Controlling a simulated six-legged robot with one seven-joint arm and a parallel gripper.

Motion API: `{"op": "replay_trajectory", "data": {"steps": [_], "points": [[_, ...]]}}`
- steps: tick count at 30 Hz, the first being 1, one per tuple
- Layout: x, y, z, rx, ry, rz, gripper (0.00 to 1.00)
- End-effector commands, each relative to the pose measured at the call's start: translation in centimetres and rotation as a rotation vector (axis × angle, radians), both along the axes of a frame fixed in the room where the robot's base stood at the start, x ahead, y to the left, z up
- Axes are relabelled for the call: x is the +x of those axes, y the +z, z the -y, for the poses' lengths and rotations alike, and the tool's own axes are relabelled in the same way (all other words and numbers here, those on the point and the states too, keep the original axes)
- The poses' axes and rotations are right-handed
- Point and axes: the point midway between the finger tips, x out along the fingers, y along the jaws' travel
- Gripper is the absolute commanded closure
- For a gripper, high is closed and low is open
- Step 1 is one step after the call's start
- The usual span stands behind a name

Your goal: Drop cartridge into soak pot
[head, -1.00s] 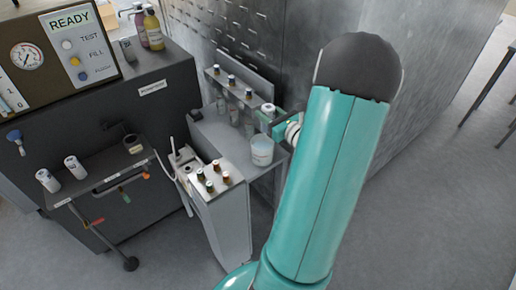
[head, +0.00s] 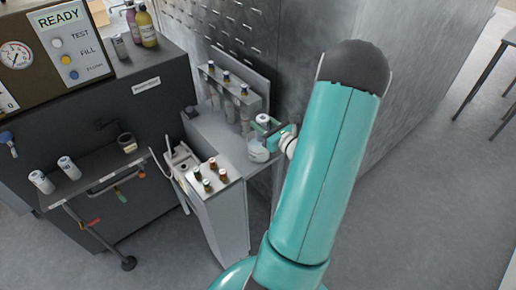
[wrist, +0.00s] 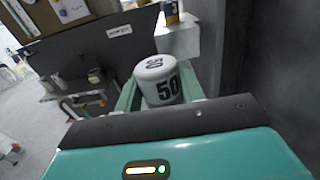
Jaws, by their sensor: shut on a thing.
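My gripper (head: 268,130) is shut on a white cartridge (wrist: 158,82), which carries a black "50" and sits between the green fingers in the wrist view. In the head view the cartridge (head: 263,119) shows as a small white top. A pale round tub (head: 258,152), which looks like the soak pot, stands on the grey bench just below the cartridge. The gripper partly covers the tub, so I cannot tell whether the cartridge is above its mouth or touching it.
A rack (head: 228,82) with several dark-capped bottles stands behind the tub. A shelf (head: 100,178) on the dark machine holds two white cylinders (head: 69,168). Open floor lies right of my arm.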

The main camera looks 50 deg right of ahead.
Motion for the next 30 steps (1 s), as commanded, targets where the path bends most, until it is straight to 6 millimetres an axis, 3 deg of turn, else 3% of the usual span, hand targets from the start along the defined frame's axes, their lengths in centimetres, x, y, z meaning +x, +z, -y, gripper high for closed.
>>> {"op": "replay_trajectory", "data": {"steps": [2, 3, 6, 14, 19, 30], "points": [[0.0, 0.0, 0.0, 0.0, 0.0, 0.0, 0.86], [0.1, 0.0, 0.0, 0.0, 0.0, 0.0, 0.53], [0.1, 0.0, 0.0, 0.0, 0.0, 0.0, 0.36], [0.1, 0.0, 0.0, 0.0, 0.0, -0.001, 0.36], [-1.0, 0.0, -0.1, 0.0, -0.002, 0.0, 0.36], [-8.5, 0.0, -1.6, 0.001, -0.004, -0.002, 0.36]]}}
